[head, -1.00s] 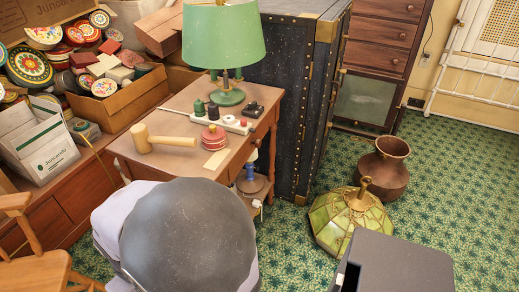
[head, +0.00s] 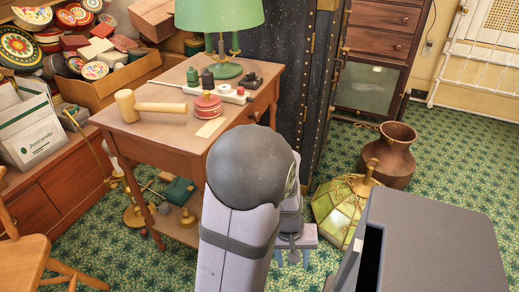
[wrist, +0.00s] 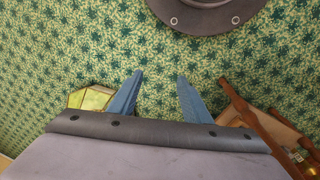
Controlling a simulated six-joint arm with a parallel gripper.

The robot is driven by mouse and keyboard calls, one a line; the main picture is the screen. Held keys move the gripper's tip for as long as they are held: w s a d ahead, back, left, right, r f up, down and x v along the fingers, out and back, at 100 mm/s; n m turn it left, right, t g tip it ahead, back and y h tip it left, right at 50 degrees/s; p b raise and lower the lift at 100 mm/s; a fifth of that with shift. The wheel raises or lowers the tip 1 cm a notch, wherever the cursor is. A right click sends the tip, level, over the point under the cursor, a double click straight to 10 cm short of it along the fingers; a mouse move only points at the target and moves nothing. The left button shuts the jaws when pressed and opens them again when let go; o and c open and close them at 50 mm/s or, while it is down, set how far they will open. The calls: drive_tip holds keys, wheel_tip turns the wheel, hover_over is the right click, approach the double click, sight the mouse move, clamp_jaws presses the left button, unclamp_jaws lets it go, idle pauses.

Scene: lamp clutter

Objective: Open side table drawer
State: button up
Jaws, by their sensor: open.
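The wooden side table (head: 165,125) stands left of centre in the head view. Its drawer front (head: 266,106) faces right, with a small knob (head: 256,116); the drawer looks shut. My arm hides the front's lower near part. My gripper (head: 293,258) points down, low over the carpet to the right of the table and apart from the drawer. In the wrist view its two blue fingers (wrist: 160,76) are spread, with only green carpet between them. A table leg (wrist: 240,100) shows to their right.
On the tabletop stand a green lamp (head: 222,70), a mallet (head: 150,106), a red round box (head: 207,106) and a power strip (head: 229,94). A glass lampshade (head: 340,208) and brown vase (head: 395,155) stand on the floor at right. A dark trunk (head: 290,70) stands behind.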

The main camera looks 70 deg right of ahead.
drive_tip(key=s+d+n+h, duration=0.3)
drive_tip(key=d+n+h, duration=0.15)
drive_tip(key=d, duration=0.85)
drive_tip(key=w+d+r+n+t+h, duration=0.45)
drive_tip(key=w+d+r+n, duration=0.2)
drive_tip(key=d+r, duration=0.25)
drive_tip(key=n+t+h, duration=0.3)
drive_tip(key=n+t, duration=0.7)
drive_tip(key=n, duration=0.2)
approach(258, 118)
drive_tip(key=x, duration=0.2)
drive_tip(key=shift+s+a, duration=0.1)
drive_tip(key=shift+b+x, duration=1.05)
drive_tip(key=shift+x, duration=2.65)
